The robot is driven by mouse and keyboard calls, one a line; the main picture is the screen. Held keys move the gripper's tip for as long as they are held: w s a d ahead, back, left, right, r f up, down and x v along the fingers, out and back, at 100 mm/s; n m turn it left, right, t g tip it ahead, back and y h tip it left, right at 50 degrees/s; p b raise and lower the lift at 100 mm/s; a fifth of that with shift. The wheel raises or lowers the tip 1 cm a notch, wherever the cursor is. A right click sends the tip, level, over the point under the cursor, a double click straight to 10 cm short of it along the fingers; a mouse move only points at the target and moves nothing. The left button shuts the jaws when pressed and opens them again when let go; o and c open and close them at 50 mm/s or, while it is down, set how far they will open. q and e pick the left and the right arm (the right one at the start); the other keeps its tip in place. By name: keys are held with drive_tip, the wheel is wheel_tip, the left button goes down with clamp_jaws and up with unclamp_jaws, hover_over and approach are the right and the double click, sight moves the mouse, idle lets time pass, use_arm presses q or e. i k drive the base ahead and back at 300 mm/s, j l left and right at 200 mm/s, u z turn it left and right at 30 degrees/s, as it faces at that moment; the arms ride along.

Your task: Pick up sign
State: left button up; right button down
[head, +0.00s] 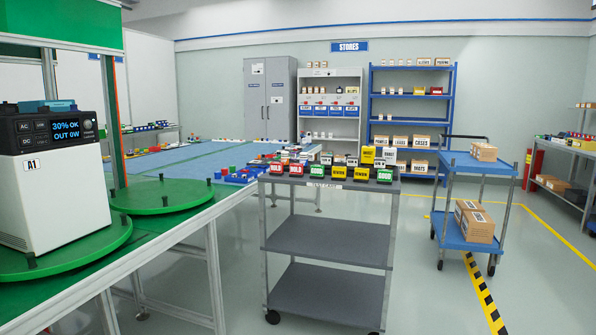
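Several small tent-shaped signs stand in a row on the top shelf of a grey cart (326,184) in the middle of the view. From left to right they are a red sign (276,168), a second red sign (296,169), a green sign (316,171), a yellow sign (338,172), a second yellow sign (362,173) and a green sign (384,176). The red ones seem to read HOLD and the green ones GOOD; the yellow lettering is too small to read surely. Neither of my grippers is in view.
A green-topped bench at left carries a white power unit (55,175) on a green turntable (100,248) and another turntable (160,197). A blue trolley (465,163) with cartons stands right of the cart. Open floor lies between cart and trolley.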

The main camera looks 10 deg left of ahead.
sight(296, 169)
drive_tip(key=i+j+z, duration=0.1)
drive_tip(key=i+z, duration=0.2)
drive_tip(key=i, duration=0.25)
drive_tip(key=i+j+z, duration=0.3)
drive_tip(key=i, duration=0.25)
drive_tip(key=l, duration=0.1)
